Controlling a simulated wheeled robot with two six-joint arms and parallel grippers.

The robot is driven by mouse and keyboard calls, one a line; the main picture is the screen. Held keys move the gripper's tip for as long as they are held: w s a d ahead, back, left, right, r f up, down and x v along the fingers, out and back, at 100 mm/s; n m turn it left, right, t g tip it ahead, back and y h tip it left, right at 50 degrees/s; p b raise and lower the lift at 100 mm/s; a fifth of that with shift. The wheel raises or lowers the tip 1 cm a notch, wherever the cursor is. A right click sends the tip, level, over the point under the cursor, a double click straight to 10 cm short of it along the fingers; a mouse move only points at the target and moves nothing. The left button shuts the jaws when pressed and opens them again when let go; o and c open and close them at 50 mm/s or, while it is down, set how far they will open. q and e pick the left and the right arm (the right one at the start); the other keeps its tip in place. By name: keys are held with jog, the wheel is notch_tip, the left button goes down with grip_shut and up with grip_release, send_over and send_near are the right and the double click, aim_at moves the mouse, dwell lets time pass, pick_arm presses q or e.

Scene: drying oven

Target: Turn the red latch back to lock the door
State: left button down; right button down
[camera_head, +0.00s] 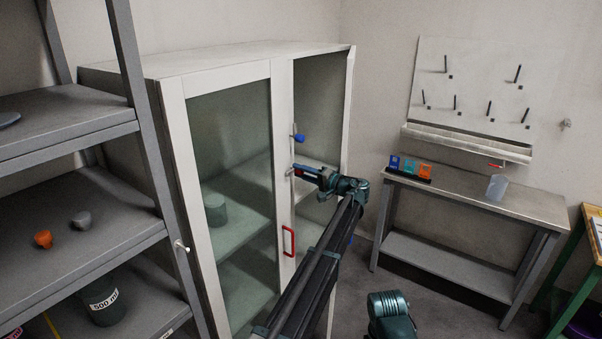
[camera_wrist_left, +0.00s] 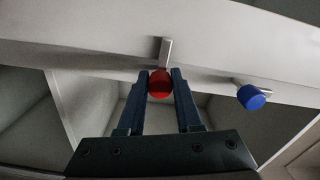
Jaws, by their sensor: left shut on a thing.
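The oven is a white cabinet (camera_head: 178,90) with glass doors, both of which look shut in the head view. The red latch (camera_wrist_left: 160,84) shows in the left wrist view as a red knob on a short metal bar against the white door frame. My left gripper (camera_head: 296,171) reaches the door frame in the head view. In the left wrist view my left gripper (camera_wrist_left: 160,88) has its two fingers closed on either side of the red knob. A blue knob (camera_head: 299,138) sits above on the frame; it also shows in the left wrist view (camera_wrist_left: 251,97).
A red door handle (camera_head: 288,241) is below the latch. A grey shelf rack (camera_head: 75,125) stands close on the left. A metal table (camera_head: 480,193) with small coloured items stands at the right under a pegboard (camera_head: 470,85). The floor between cabinet and table is clear.

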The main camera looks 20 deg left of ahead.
dwell(0.5)
pick_arm(q)
jog(key=c, duration=0.6)
grip_release()
jog(key=v, duration=1.4)
jog(key=shift+a, duration=0.1)
